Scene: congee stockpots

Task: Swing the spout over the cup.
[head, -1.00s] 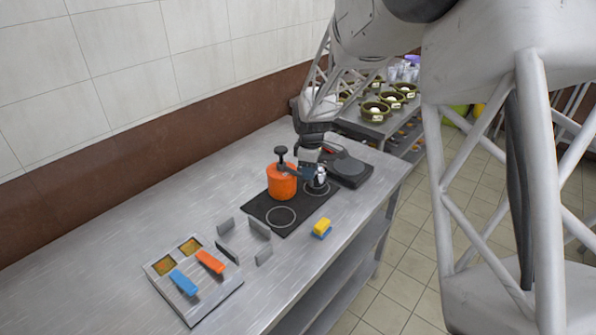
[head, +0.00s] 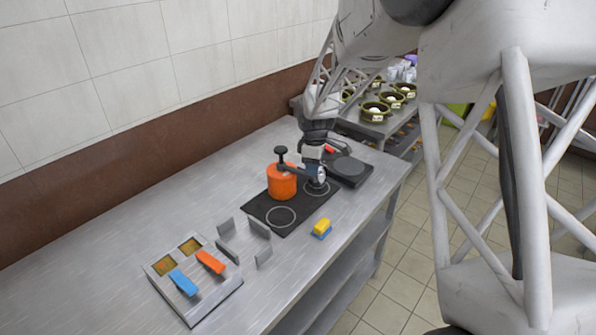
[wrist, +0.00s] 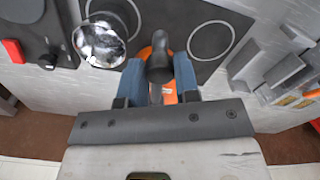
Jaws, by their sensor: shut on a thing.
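An orange pot (head: 282,186) stands on the black hob, with a black knob (head: 281,150) on a short stem above it. My gripper (head: 289,169) reaches in from the right just over the pot. In the wrist view, its blue fingers (wrist: 157,85) are shut around a dark rounded part (wrist: 160,68) of the pot, with orange showing behind it. A shiny silver vessel, apparently the cup (wrist: 100,42), is beside the pot; in the head view it is partly hidden by my wrist. I cannot make out a separate spout.
The hob (head: 262,208) has a free ring in front of the pot. A dark appliance (head: 350,170) stands behind right. A yellow and blue block (head: 322,228), grey upright plates (head: 260,228) and a tray with blue and orange pieces (head: 215,290) lie nearer. The left counter is clear.

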